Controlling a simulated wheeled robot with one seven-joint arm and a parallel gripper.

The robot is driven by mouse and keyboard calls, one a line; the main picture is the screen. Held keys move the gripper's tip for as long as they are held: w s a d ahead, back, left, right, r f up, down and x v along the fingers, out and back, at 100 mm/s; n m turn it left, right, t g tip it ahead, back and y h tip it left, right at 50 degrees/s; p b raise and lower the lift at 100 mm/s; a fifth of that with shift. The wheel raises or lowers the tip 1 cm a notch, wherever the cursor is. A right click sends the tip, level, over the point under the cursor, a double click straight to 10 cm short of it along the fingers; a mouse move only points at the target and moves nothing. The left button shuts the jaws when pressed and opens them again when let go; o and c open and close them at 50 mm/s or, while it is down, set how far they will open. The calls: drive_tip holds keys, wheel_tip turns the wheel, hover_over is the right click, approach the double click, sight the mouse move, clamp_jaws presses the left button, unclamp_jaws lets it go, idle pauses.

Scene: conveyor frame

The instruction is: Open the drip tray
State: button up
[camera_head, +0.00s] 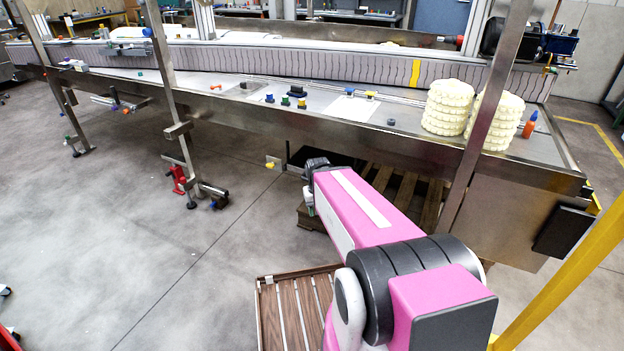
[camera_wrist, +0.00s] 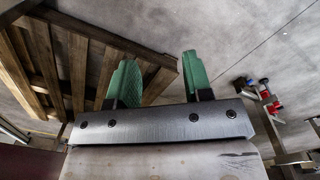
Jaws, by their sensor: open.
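No part is clearly marked as the drip tray, and I cannot tell which one it is. A long steel tray-like deck (camera_head: 225,90) runs under the conveyor belt across the head view. At its right end, a steel box (camera_head: 505,222) hangs below the deck, with a black block (camera_head: 564,231) on its corner. My gripper's green fingers (camera_wrist: 160,80) are apart with nothing between them in the wrist view. They are over the floor beside a wooden pallet. In the head view my pink arm hides most of the gripper, low in front of the conveyor.
The wooden pallet (camera_head: 408,190) lies under the conveyor; it also shows in the wrist view (camera_wrist: 75,50). Steel legs (camera_head: 172,95) stand along the front edge. Stacked cream-coloured round pieces (camera_head: 447,108) and an orange bottle (camera_head: 529,126) stand on the deck. Floor at the left is mostly clear.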

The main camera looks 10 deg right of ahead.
drive_tip(key=w+a+f+n+t+h, duration=0.25)
drive_tip(key=w+h, duration=0.25)
drive_tip(key=w, duration=0.3)
drive_tip(key=w+a+f+n+t+h, duration=0.1)
drive_tip(key=w+f+n+t+h, duration=0.2)
drive_tip(key=w, duration=0.5)
drive_tip(key=w+a+f+n+t+h, duration=0.1)
drive_tip(key=w+a+f+t+h, duration=0.15)
drive_tip(key=w+h, duration=0.45)
drive_tip(key=shift+y, duration=0.6)
drive_tip(key=x, duration=1.1)
drive_tip(key=shift+w+f, duration=0.1)
drive_tip(key=shift+w, duration=0.3)
clamp_jaws()
